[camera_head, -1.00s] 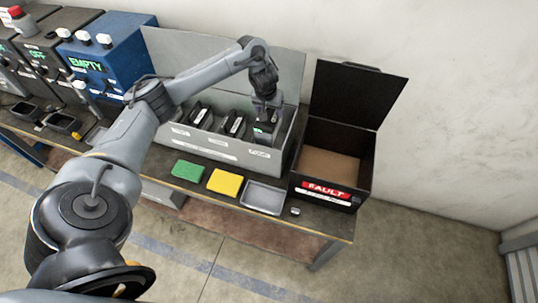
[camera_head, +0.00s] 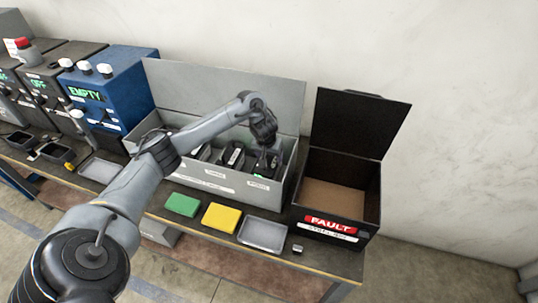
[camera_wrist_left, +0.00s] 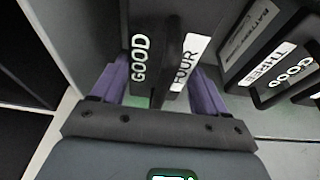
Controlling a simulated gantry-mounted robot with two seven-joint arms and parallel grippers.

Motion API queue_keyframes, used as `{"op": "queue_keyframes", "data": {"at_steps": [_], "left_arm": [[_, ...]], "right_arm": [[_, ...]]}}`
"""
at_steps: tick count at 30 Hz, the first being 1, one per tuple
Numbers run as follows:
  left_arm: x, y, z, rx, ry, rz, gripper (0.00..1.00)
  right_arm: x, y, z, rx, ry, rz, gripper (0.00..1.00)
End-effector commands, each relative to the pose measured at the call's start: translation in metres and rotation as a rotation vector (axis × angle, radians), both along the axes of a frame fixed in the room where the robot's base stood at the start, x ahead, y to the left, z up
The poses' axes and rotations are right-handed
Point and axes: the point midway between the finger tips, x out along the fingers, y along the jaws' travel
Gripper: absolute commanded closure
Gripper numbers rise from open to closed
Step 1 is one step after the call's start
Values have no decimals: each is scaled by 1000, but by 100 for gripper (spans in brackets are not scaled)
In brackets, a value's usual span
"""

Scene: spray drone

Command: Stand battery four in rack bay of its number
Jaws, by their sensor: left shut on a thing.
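Battery four (camera_wrist_left: 160,62), dark with "GOOD" and "FOUR" labels, is between the purple fingers of my left gripper (camera_wrist_left: 155,85) in the left wrist view. The gripper is shut on it. In the head view my left gripper (camera_head: 266,160) is over the rightmost bay of the grey rack (camera_head: 222,188). The battery looks upright there, its lower part hidden behind the rack's front wall. I cannot tell whether it touches the bay floor. Battery three (camera_wrist_left: 270,50), labelled "GOOD" and "THREE", stands to its right in the wrist view. My right gripper is out of view.
An open black fault box (camera_head: 335,228) stands right of the rack. Green (camera_head: 182,205) and yellow (camera_head: 221,217) pads and a grey tray (camera_head: 263,235) lie in front. A blue machine (camera_head: 110,90) reading "EMPTY" stands left. Other batteries (camera_head: 232,157) stand in the rack.

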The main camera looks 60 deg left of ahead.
Motion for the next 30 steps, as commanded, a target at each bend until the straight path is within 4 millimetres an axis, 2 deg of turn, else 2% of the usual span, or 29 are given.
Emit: {"op": "queue_keyframes", "data": {"at_steps": [8,21,22,27,30], "left_arm": [[2,1,-23,1,-7,3,100],[2,1,-26,1,-7,3,100],[0,0,-31,0,1,1,24],[0,0,-31,0,1,1,0],[0,0,-31,-1,1,1,0]], "right_arm": [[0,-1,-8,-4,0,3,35],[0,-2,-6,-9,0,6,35],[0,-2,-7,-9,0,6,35],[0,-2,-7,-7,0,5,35],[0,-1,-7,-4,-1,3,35]]}}
